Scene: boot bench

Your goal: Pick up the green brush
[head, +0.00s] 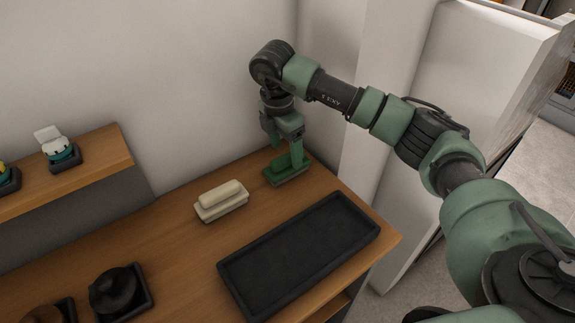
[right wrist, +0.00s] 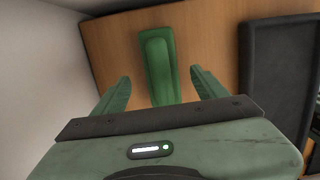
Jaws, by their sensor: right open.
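The green brush (head: 280,173) lies on the wooden bench near the wall, at the back right corner. My right gripper (head: 284,150) reaches down over it from above and partly hides it. In the right wrist view the green brush (right wrist: 160,65) lies between the two open fingers of my right gripper (right wrist: 160,85), with gaps on both sides. I cannot tell from the views how far the fingertips are above the bench. My left gripper is not in view.
A cream brush (head: 222,200) lies left of the green one. A black tray (head: 228,283) lies in front, near the bench edge; it also shows in the right wrist view (right wrist: 248,70). Dark round items stand front left. A raised shelf (head: 110,152) holds small items.

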